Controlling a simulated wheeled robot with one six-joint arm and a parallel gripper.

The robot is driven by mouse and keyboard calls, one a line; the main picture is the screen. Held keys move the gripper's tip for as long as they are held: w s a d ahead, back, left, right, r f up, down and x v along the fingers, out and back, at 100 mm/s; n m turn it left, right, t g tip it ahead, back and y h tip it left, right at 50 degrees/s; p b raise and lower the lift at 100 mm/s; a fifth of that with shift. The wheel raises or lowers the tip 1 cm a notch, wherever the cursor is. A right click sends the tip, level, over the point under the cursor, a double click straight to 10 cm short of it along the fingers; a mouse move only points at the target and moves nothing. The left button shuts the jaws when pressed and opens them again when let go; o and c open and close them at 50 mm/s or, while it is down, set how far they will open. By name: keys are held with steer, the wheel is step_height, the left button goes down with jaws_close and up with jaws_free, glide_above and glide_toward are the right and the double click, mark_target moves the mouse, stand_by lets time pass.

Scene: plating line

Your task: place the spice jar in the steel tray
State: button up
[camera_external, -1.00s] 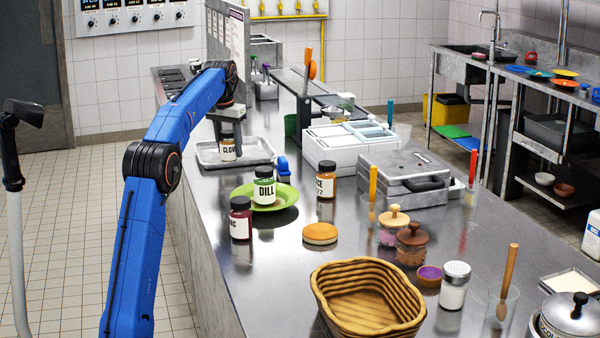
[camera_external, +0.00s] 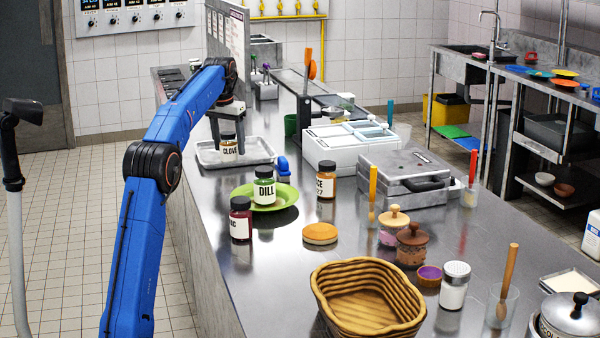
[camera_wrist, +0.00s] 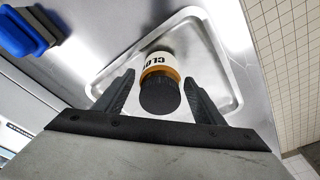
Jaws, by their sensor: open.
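The spice jar labelled CLOVE (camera_external: 228,147) stands in the steel tray (camera_external: 262,149). In the wrist view the jar (camera_wrist: 159,84), with a dark lid and a white label, sits inside the tray (camera_wrist: 222,62). My gripper (camera_external: 227,120) is above the jar in the external view. In the wrist view my gripper (camera_wrist: 158,88) is open, with one finger on each side of the jar and gaps between them and the lid. The jar's base is partly hidden.
A DILL jar (camera_external: 264,188) stands on a green plate (camera_external: 285,196). Two more jars (camera_external: 240,218) (camera_external: 326,180) stand nearby. A blue object (camera_external: 283,168) is just right of the tray. A white container unit (camera_external: 335,148) lies further right. A wicker basket (camera_external: 318,283) is at the front.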

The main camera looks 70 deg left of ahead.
steer(key=r, duration=0.7)
steer(key=s+d+r, duration=0.1)
steer(key=r, duration=0.2)
steer(key=shift+r, duration=0.15)
steer(key=shift+s+d+r, duration=0.1)
steer(key=shift+r, duration=0.15)
